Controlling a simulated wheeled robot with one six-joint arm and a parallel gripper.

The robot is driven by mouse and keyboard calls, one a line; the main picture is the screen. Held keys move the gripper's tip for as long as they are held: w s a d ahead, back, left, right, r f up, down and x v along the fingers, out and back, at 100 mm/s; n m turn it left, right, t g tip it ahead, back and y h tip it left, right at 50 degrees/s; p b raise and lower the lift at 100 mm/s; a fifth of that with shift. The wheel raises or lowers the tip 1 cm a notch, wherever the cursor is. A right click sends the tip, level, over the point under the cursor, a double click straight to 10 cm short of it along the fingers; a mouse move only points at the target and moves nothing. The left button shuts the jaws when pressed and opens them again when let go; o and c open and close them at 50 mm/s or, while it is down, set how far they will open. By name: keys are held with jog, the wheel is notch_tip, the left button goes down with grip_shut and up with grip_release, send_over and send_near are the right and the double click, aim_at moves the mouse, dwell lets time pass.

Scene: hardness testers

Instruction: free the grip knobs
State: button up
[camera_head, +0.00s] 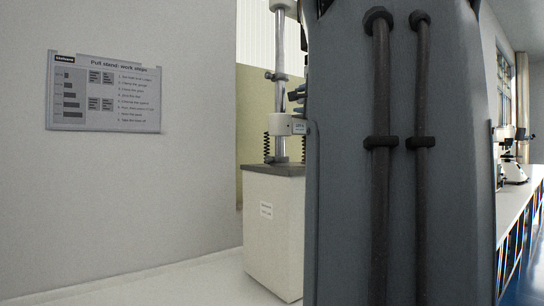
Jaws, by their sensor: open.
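A pull stand (281,95) with a pale upright column stands on a white cabinet, left of my own dark grey body part that fills the middle right of the view. A white crosshead block (284,125) sits low on the column, with black bellows or springs beside it. Small dark parts show at its right edge, cut off by my body. I cannot make out the grip knobs; they are hidden or too small to tell. My gripper is not in view.
The white cabinet (272,225) has a grey top and a small label. A poster titled "Pull stand: work steps" (108,92) hangs on the left wall. A long bench (515,198) with a microscope-like instrument (514,168) runs along the right. Floor in front of the left wall is clear.

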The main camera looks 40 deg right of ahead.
jog(key=shift+s+a+r+n+g+y+p, duration=0.1)
jog(key=shift+n+g+y+p, duration=0.45)
jog(key=shift+p, duration=3.95)
jog(key=shift+r+n+g+y+p, duration=0.2)
jog(key=shift+g+p, duration=0.55)
jog(key=shift+p, duration=3.7)
